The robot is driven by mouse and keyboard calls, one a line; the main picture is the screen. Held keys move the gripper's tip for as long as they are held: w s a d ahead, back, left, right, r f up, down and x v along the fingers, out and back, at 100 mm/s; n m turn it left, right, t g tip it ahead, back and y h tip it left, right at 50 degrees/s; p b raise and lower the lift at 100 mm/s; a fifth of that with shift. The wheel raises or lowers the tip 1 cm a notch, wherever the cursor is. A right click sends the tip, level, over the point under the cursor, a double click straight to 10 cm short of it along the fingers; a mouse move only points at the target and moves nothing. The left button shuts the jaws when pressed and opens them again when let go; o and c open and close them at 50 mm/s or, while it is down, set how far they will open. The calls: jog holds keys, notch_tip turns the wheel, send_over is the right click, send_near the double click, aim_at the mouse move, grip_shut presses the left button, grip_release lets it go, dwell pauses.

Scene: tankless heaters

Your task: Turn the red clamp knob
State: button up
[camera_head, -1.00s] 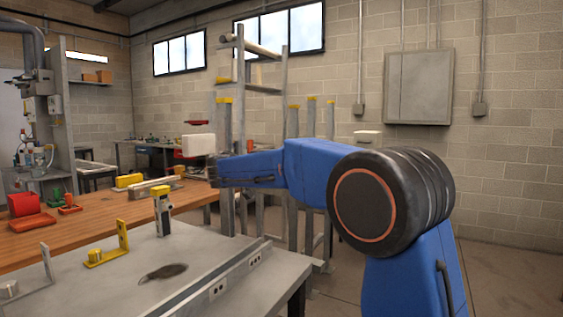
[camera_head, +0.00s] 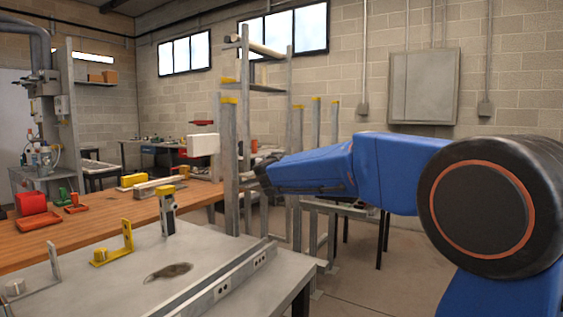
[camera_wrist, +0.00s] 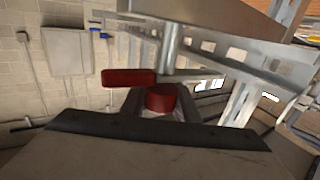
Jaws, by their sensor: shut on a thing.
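In the wrist view, a round red knob (camera_wrist: 162,97) sits between the two dark fingers of my gripper (camera_wrist: 160,106). The fingers are shut on it. A red bar-shaped handle (camera_wrist: 128,78) lies just beyond it, to the left. A grey metal post (camera_wrist: 171,45) rises behind the knob. In the head view, my gripper (camera_head: 262,176) is at the left end of my blue arm, by the grey upright frame (camera_head: 229,150). The knob cannot be made out there.
A grey work table (camera_head: 120,285) with a raised rail stands at front left, and a wooden bench (camera_head: 95,222) lies behind it. A white box (camera_head: 203,145) shows left of the frame. The floor at right is open before the block wall.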

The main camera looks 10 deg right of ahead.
jog(key=shift+a+n+t+y, duration=0.15)
jog(key=shift+n+y, duration=0.3)
jog(key=shift+y, duration=0.2)
jog(key=shift+a+n+t+y, duration=0.1)
jog(key=shift+n+t+y, duration=0.05)
jog(key=shift+n+y, duration=0.4)
jog(key=shift+a+y, duration=0.15)
jog(key=shift+y, duration=0.35)
jog(key=o, duration=1.1)
jog(key=shift+c, duration=0.2)
jog(key=s+a, duration=0.2)
jog(key=s, duration=1.5)
jog(key=shift+s, duration=0.1)
